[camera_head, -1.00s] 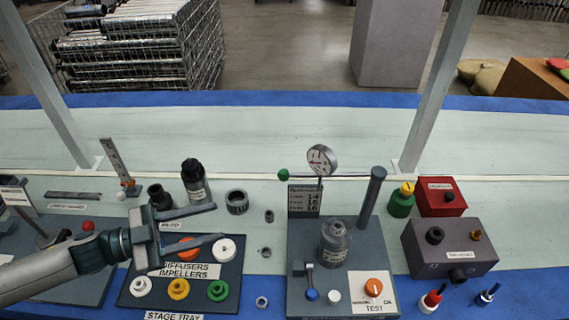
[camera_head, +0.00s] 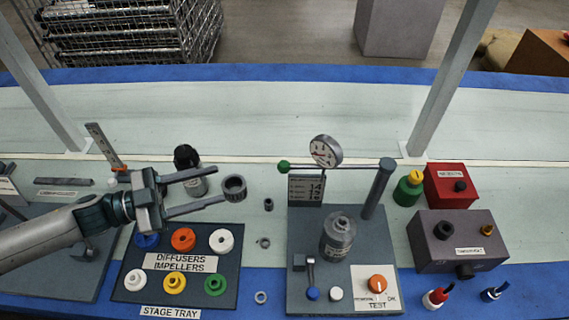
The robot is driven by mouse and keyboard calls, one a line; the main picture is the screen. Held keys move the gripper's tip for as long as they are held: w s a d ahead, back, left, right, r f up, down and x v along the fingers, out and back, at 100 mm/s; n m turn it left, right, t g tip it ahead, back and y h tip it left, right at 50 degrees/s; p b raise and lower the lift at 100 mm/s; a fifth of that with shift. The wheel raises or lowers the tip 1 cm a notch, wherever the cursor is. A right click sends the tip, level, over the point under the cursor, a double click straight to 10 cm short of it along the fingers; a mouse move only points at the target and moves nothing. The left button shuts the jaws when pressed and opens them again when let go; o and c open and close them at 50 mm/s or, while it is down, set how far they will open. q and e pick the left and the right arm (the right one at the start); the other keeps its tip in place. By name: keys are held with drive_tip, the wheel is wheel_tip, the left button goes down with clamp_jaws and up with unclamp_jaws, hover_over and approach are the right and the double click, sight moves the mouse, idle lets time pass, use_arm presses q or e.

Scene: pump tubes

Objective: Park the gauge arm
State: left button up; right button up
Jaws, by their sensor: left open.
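The gauge arm (camera_head: 345,169) is a thin bar running left from the top of a dark post (camera_head: 378,190) on the test plate. It carries a round dial gauge (camera_head: 325,152) and has a green knob (camera_head: 284,167) at its left end. The bar passes behind the grey metal cylinder (camera_head: 339,237) on the plate, over a small number placard (camera_head: 306,189). My left gripper (camera_head: 221,186) is open and empty, fingers pointing right, left of the green knob and apart from it. A dark ring shows by its fingertips. My right gripper is not in view.
The stage tray (camera_head: 236,262) with several coloured rings lies below my left gripper. A dark bottle (camera_head: 187,160) stands behind the fingers, and the dark ring (camera_head: 234,188) beside them. Red (camera_head: 450,184) and grey (camera_head: 440,243) boxes stand right of the plate.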

sight(284, 166)
use_arm(q)
drive_tip(key=p+x, duration=0.3)
drive_tip(key=x, duration=1.4)
drive_tip(key=shift+w+d+p, duration=0.15)
drive_tip(key=shift+p, duration=0.25)
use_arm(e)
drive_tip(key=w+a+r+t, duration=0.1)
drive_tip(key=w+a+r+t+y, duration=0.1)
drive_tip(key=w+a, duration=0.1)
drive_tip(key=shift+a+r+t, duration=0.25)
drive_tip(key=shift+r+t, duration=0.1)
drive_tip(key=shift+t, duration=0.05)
use_arm(q)
clamp_jaws()
